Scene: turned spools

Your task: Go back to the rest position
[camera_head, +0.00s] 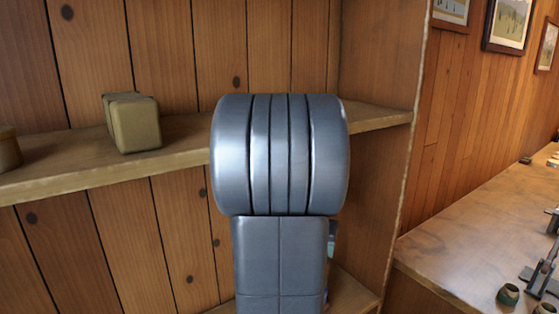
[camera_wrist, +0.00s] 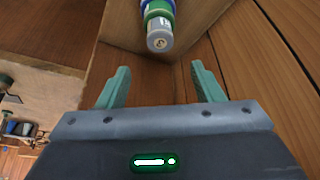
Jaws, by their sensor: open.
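My gripper (camera_wrist: 160,68) shows in the wrist view with its two teal fingers spread apart and nothing between them. Beyond the fingertips is a stacked round object (camera_wrist: 159,32) with a grey end and green and blue bands, partly cut off by the top edge. It is apart from the fingers. In the head view my grey arm fills the middle and hides my gripper. A small coloured patch shows beside the arm at lower right; I cannot tell what it is.
A wooden shelf (camera_head: 75,167) runs behind my arm, with an olive block (camera_head: 134,123) and a round wooden container (camera_head: 8,150) on it. A side panel (camera_head: 380,60) bounds it at right. A workbench (camera_head: 450,245) at right holds a green pot (camera_head: 508,295) and dark tools.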

